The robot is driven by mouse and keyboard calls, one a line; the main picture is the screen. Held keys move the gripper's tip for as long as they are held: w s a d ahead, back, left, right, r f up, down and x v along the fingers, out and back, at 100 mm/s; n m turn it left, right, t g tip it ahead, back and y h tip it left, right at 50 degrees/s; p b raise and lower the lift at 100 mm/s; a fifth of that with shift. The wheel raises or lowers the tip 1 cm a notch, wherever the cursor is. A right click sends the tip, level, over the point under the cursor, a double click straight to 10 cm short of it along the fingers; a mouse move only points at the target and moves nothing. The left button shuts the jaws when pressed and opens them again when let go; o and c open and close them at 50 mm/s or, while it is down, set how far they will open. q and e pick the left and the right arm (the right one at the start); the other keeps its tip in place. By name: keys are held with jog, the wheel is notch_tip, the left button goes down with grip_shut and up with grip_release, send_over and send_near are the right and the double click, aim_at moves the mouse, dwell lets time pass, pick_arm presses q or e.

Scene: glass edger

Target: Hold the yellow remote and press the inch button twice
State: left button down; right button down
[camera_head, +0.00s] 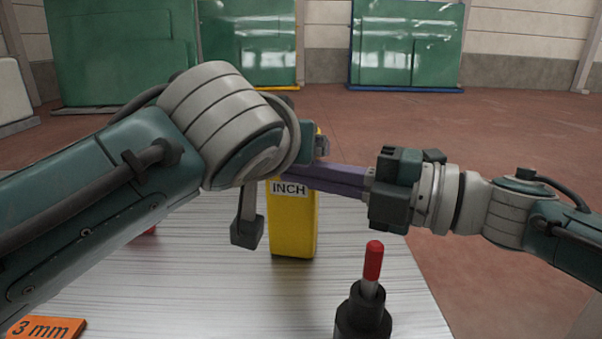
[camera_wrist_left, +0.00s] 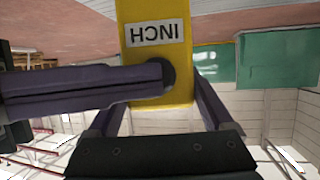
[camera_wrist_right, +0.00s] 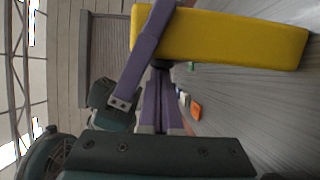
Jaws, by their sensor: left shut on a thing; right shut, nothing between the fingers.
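The yellow remote (camera_head: 293,230) is upright over the metal table, with an INCH label (camera_head: 289,189) facing me. My left gripper (camera_wrist_left: 160,98) is shut on its upper end, a purple finger on each side; in the head view my left arm mostly hides this grip. My right gripper (camera_head: 300,178) is shut and empty, its purple fingers pointing left across the remote just above the label. In the left wrist view its tip overlaps the dark round button (camera_wrist_left: 170,74) beside the label. The button also shows in the right wrist view (camera_wrist_right: 162,64) at the fingertips. I cannot tell whether it is pressed in.
A black holder (camera_head: 362,318) with a red-tipped stick (camera_head: 373,262) stands on the table (camera_head: 215,290) at the front right. An orange 3 mm block (camera_head: 47,328) lies at the front left. Green glass sheets (camera_head: 405,45) stand at the back. The table's middle front is clear.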

jog(key=shift+w+d+r+t, duration=0.1)
jog(key=shift+w+d+t, duration=0.2)
jog(key=shift+d, duration=0.05)
jog(key=v, duration=0.9)
jog(key=shift+s+d, duration=0.25)
jog(key=shift+s, duration=0.25)
dwell(2.2)
jog(key=shift+s, duration=0.75)
jog(key=x, duration=1)
